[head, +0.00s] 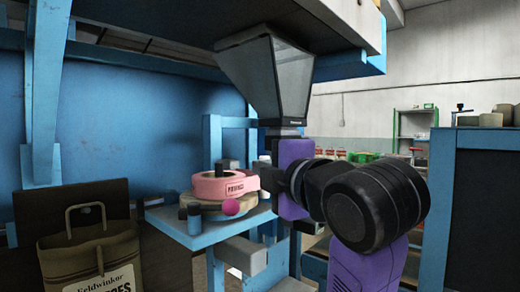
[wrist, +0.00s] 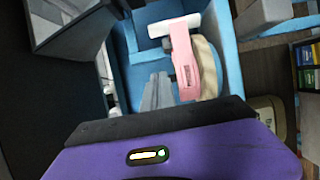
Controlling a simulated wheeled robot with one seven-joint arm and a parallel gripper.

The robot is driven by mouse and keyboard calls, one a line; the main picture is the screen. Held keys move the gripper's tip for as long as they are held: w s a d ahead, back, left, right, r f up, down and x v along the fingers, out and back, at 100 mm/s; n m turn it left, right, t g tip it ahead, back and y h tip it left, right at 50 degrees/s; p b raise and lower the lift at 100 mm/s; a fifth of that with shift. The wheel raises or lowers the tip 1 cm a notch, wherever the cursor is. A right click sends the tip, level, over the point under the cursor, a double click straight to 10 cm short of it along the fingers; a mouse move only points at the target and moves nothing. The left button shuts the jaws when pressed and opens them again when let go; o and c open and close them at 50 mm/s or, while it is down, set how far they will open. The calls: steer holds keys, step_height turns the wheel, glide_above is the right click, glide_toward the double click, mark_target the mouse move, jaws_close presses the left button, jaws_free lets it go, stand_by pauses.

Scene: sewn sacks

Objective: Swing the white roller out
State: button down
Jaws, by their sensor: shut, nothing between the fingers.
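A pink lever or guard (head: 225,186) with a printed label sits over a cream-tan roll on a blue shelf (head: 165,222) in the head view. In the wrist view the pink part (wrist: 184,62) runs beside the cream roll (wrist: 207,66), and a white bar (wrist: 174,26) crosses its far end. That bar may be the white roller, but I cannot tell for sure. My gripper (wrist: 159,80) is shut and empty, left of the pink part and apart from it as far as I can see. In the head view its fingers are hidden behind my arm.
A magenta ball knob (head: 231,207) stands in front of the roll. A grey hopper (head: 270,80) hangs above. A brown sack (head: 92,262) with handles stands at lower left. Blue frame posts (head: 43,95) and a dark blue-edged panel (head: 478,205) bound the space.

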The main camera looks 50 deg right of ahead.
steer(key=shift+w+d+r+p, duration=0.25)
steer(key=shift+w+p, duration=0.3)
steer(key=shift+p, duration=2.9)
steer(key=p+x, duration=0.5)
steer(key=x, duration=0.2)
steer(key=shift+w+f, duration=0.2)
steer(key=shift+w, duration=0.15)
steer(key=d, duration=0.2)
steer(key=shift+s+d+p, duration=0.35)
steer(key=shift+s, duration=0.05)
steer(key=shift+d, duration=0.65)
steer(key=shift+s+d+f, duration=0.1)
steer(key=shift+d, duration=0.05)
